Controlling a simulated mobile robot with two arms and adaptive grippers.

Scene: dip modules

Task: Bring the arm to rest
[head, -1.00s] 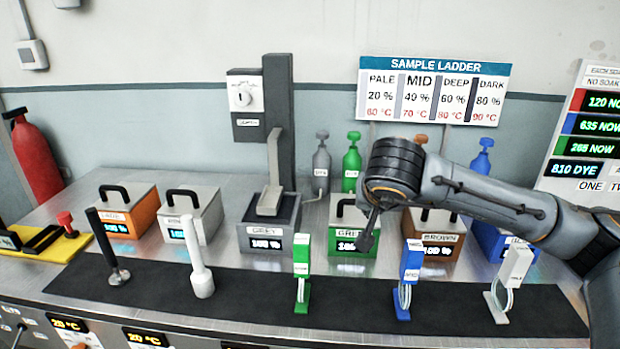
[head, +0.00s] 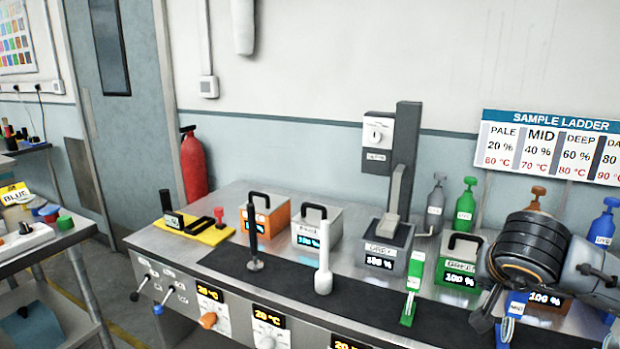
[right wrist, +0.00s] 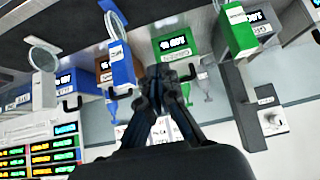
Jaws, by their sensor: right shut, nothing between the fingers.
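My right gripper (head: 484,322) comes in from the right in the head view, above the right part of the bench, in front of the green box (head: 460,262). In the right wrist view the gripper (right wrist: 158,78) is shut with nothing between its fingers. The green box (right wrist: 174,44) shows beyond the fingertips there. A green upright tool (head: 412,285) and a blue upright tool (head: 508,322) stand on the black mat near the gripper, the blue one partly hidden by it. My left gripper is not in view.
The bench (head: 225,240) also holds an orange box (head: 268,222), a pale box (head: 315,238), a grey box (head: 388,255) under a tall column (head: 404,150), and black and white upright tools on the mat (head: 345,298). A side table (head: 50,240) stands at left.

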